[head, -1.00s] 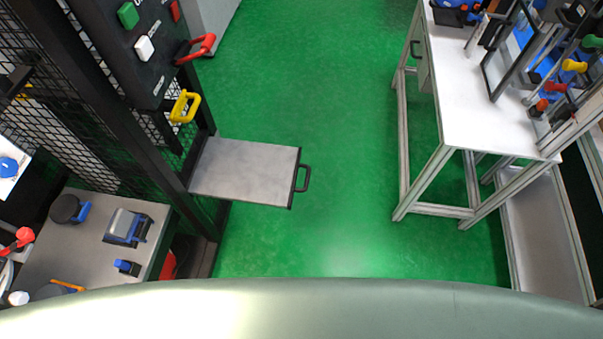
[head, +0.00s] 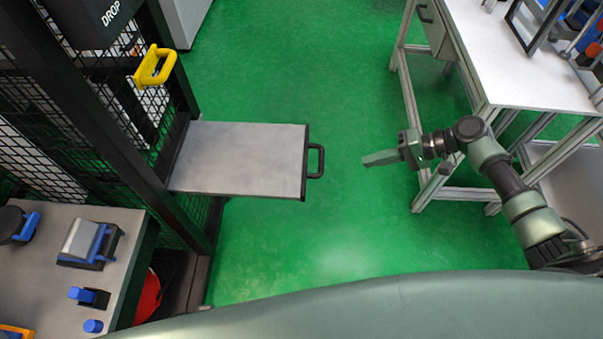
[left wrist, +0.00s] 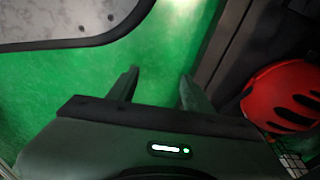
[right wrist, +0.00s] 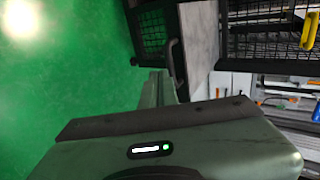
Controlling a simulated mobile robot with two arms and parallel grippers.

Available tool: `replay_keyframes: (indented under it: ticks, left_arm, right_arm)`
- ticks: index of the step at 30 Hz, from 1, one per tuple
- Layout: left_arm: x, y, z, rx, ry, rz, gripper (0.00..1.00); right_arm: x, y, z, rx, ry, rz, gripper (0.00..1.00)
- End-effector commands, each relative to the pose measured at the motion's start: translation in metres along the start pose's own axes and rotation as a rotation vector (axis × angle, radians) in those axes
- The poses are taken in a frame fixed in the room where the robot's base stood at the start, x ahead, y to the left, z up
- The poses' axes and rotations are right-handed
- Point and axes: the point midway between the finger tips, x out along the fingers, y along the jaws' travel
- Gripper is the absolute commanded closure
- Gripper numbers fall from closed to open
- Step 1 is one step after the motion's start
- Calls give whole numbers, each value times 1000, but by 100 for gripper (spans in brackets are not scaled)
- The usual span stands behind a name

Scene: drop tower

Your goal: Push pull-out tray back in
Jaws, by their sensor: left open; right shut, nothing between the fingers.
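The pull-out tray (head: 240,158) is a flat grey plate that sticks out to the right from the black mesh tower. Its black handle (head: 318,161) is on the right end. My right gripper (head: 366,160) is shut and empty, a short gap to the right of the handle and pointing left at it. In the right wrist view, the handle (right wrist: 173,58) and the pale tray top (right wrist: 198,45) lie beyond the shut fingers (right wrist: 158,78). My left gripper (left wrist: 158,86) is open and empty above green floor; it is out of the head view.
A yellow handle (head: 155,66) hangs on the tower above the tray. A grey bench (head: 40,275) with blue-and-black items is at lower left. A white-topped table (head: 510,70) stands at right, behind my right arm. A red helmet (left wrist: 283,95) is near my left gripper. Green floor between is clear.

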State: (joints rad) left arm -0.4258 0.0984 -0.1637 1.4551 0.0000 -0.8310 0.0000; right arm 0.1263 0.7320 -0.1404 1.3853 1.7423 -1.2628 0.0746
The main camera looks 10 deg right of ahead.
Motion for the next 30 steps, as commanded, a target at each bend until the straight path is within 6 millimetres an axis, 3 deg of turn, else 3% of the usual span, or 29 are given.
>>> replay_keyframes:
  ticks: [3,7,21,30]
  left_arm:
    - [3,0,-3,-1,3,0,50]
    - [-1,0,-6,-1,6,0,50]
    - [-18,-1,-22,-4,20,-2,50]
    - [-13,-1,-14,-3,8,-2,50]
  right_arm:
    - [-4,-17,3,-21,-33,-47,100]
    - [5,-22,4,-21,-39,-58,100]
    - [99,-28,7,-21,-36,-56,100]
    - [125,-46,8,-21,-35,-54,100]
